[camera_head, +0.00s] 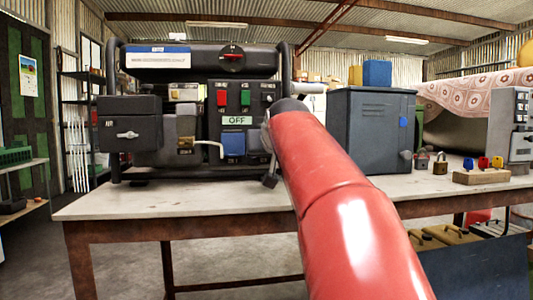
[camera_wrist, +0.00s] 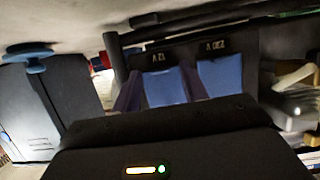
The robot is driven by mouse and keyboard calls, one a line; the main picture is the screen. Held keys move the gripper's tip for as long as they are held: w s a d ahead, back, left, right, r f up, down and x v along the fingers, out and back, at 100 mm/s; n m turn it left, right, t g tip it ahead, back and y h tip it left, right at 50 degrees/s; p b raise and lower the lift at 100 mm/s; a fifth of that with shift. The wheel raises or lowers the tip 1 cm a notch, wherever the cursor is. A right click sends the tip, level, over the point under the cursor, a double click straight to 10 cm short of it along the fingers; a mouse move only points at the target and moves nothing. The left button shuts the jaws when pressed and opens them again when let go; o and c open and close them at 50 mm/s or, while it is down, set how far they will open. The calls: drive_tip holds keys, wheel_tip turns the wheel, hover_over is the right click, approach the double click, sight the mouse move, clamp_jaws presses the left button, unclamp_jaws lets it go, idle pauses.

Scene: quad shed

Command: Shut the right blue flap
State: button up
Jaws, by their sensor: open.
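Two blue flaps sit side by side on the dark generator panel. The wrist view is upside down, so the right blue flap (camera_wrist: 165,87) is on its left, under the 12 V label. The left blue flap (camera_wrist: 220,82) is beside it, and also shows in the head view (camera_head: 232,145). In the head view my red arm largely hides the right flap. I cannot tell how far it stands open. My gripper (camera_wrist: 165,122) is open, its dark body filling the lower wrist view close in front of the flaps.
The generator (camera_head: 140,105) stands on a workbench (camera_head: 110,204), with a grey lever and dark boxes left of the flaps. A grey metal cabinet (camera_head: 370,130) stands close on the right. Padlocks and a small block with coloured pieces (camera_head: 482,176) lie further right. The bench's front left is clear.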

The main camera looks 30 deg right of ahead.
drive_tip(key=v, duration=0.7)
drive_tip(key=shift+s, duration=0.2)
drive_tip(key=shift+r, duration=0.1)
